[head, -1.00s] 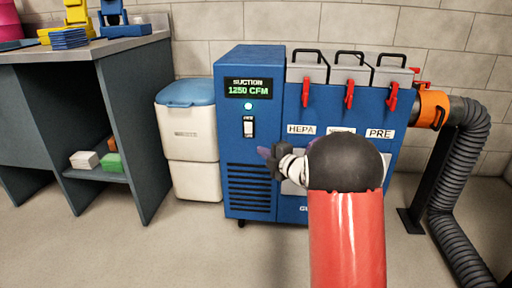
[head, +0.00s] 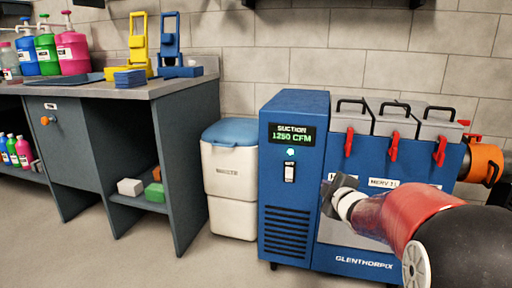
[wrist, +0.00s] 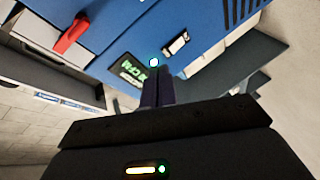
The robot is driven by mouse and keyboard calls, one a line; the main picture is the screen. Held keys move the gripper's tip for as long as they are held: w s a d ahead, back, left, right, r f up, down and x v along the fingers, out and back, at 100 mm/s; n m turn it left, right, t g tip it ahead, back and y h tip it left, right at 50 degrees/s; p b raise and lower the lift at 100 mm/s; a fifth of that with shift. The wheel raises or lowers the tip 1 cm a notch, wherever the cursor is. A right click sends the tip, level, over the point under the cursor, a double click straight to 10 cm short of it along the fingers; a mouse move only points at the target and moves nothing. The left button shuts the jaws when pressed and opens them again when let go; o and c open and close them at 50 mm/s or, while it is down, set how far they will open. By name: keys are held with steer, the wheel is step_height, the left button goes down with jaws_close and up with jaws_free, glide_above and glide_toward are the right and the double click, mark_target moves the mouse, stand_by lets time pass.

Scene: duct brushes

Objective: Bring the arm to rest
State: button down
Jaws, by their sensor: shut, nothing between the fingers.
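My gripper (head: 333,190) is in front of the blue suction machine (head: 283,222), level with the part below its switch. It also shows in the wrist view (wrist: 157,92), where its fingers are together with nothing between them. My red and black arm reaches in from the lower right of the head view and hides part of the machine's front. The machine's display reads "SUCTION 1250 CFM", and a green light glows below it. I cannot tell whether the gripper touches the machine.
A white bin with a blue lid (head: 231,185) stands left of the machine. A grey workbench (head: 110,92) further left holds bottles and blue and yellow stands. An orange duct collar (head: 482,163) is at the machine's right. Open floor lies in front of the bench.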

steer(key=s+r+m+g+h+p, duration=0.1)
steer(key=s+r+m+g+p, duration=0.2)
steer(key=s, duration=0.4)
steer(key=s+r+m+g+h, duration=0.1)
steer(key=s+r+m+h, duration=0.15)
steer(key=s+m, duration=0.3)
steer(key=s+a+f+m+g+y+p, duration=0.1)
steer(key=s+a+m+g+p, duration=0.1)
steer(key=s, duration=0.9)
steer(key=s+a+f+m+g+y+p, duration=0.1)
steer(key=s+a, duration=0.4)
steer(key=s, duration=0.6)
steer(key=m+g+p, duration=0.1)
steer(key=m+g, duration=0.1)
steer(key=shift+s+a+f+m+g, duration=0.15)
steer(key=shift+s+f+m+g, duration=0.15)
steer(key=shift+m+g, duration=0.1)
steer(key=shift+a+y, duration=0.1)
steer(key=shift+y, duration=0.15)
